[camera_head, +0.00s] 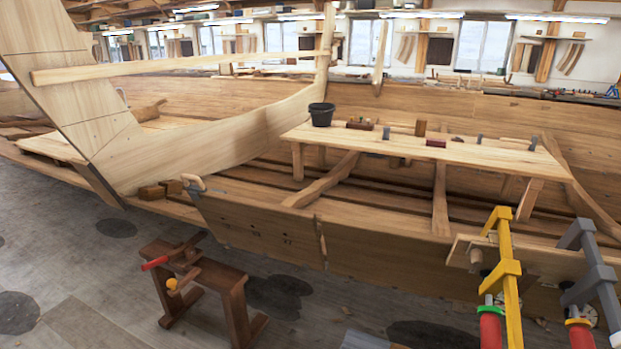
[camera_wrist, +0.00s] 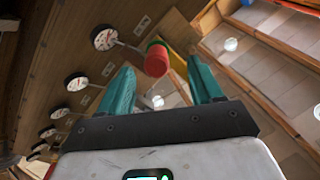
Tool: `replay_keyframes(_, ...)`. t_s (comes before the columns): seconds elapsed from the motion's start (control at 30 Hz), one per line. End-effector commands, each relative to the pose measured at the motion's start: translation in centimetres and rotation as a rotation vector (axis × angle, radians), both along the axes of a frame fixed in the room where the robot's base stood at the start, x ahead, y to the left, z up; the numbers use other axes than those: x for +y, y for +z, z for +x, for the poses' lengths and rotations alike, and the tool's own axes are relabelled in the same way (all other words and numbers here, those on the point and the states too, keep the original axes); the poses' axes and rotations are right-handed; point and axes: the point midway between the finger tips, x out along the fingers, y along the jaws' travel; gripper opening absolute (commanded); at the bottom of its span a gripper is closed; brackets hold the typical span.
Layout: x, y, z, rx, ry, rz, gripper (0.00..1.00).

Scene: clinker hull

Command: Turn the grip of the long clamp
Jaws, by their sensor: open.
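In the head view, a yellow clamp (camera_head: 508,268) with a green collar and a red grip (camera_head: 491,330) hangs at the lower right. A grey clamp (camera_head: 596,272) with a red grip (camera_head: 581,337) is to its right. Which is the long clamp I cannot tell for sure. In the wrist view my gripper (camera_wrist: 160,70) is open, with two teal fingers apart. A red grip (camera_wrist: 157,62) with green behind it shows in the gap between the fingertips, seemingly beyond them. I cannot see the fingers touching it. My gripper does not show in the head view.
The wooden hull (camera_head: 260,235) fills the middle. A low wooden stand (camera_head: 212,275) is at lower left. Several round dials (camera_wrist: 104,37) line the planking in the wrist view.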

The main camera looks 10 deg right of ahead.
Motion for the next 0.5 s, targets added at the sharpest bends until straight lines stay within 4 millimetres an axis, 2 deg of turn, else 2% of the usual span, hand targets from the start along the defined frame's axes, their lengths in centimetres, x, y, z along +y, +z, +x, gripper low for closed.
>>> replay_keyframes(0.13, 2.8, -0.9, 1.6, 0.18, 0.129, -0.025, 0.65)
replay_keyframes(0.27, 5.5, -2.6, 2.1, 0.388, 0.252, -0.06, 0.65)
replay_keyframes(0.37, 7.3, -4.0, 1.7, 0.55, 0.335, -0.089, 0.65)
replay_keyframes(0.5, 9.3, -6.0, -0.1, 0.785, 0.433, -0.129, 0.65)
